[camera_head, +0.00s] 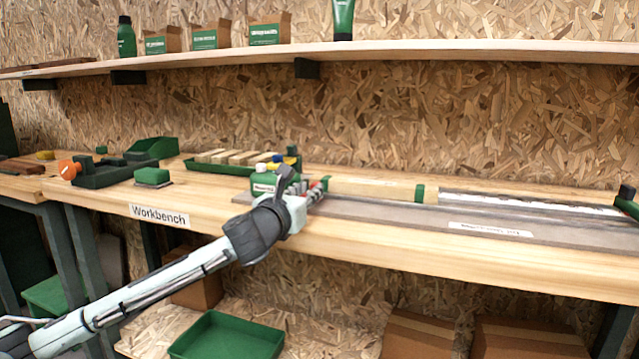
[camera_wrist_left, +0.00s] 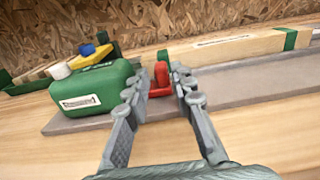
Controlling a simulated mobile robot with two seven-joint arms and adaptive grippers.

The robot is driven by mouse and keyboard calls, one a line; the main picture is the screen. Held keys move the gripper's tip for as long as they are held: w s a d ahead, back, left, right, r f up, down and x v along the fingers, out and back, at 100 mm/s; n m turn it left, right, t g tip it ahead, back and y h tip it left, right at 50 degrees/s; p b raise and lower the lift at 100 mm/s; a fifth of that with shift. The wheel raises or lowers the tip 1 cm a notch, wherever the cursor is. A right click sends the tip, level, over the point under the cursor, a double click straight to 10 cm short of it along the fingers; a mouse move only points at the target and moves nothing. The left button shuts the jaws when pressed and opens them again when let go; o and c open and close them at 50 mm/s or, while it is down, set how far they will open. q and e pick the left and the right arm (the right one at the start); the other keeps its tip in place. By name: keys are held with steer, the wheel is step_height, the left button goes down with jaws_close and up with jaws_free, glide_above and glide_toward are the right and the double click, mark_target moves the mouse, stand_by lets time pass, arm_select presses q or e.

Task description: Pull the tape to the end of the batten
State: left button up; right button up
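A green tape case (camera_head: 266,184) with a white label sits on the workbench; it also shows at left in the left wrist view (camera_wrist_left: 88,95). A red tab (camera_wrist_left: 160,78) stands just right of the case. My left gripper (camera_head: 310,192) is beside it. In the left wrist view, the fingers of my left gripper (camera_wrist_left: 157,84) are apart, with the red tab between or just beyond their tips; I cannot tell if they touch it. The pale wooden batten (camera_head: 370,189) with a green band lies to the right; it also shows in the left wrist view (camera_wrist_left: 240,47). My right gripper is out of view.
A grey-brown board (camera_head: 430,215) with a label lies along the bench (camera_head: 360,237). A green and black piece (camera_head: 627,207) stands at its right end. A green tray of wood pieces (camera_head: 215,167) is behind left. A shelf (camera_head: 400,52) runs above.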

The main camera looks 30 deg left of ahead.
mark_target(316, 183)
arm_select(q)
steer(key=x, duration=0.4)
steer(key=shift+w, duration=0.4)
steer(key=shift+w+f, duration=0.1)
steer(key=shift+w, duration=0.1)
jaws_close()
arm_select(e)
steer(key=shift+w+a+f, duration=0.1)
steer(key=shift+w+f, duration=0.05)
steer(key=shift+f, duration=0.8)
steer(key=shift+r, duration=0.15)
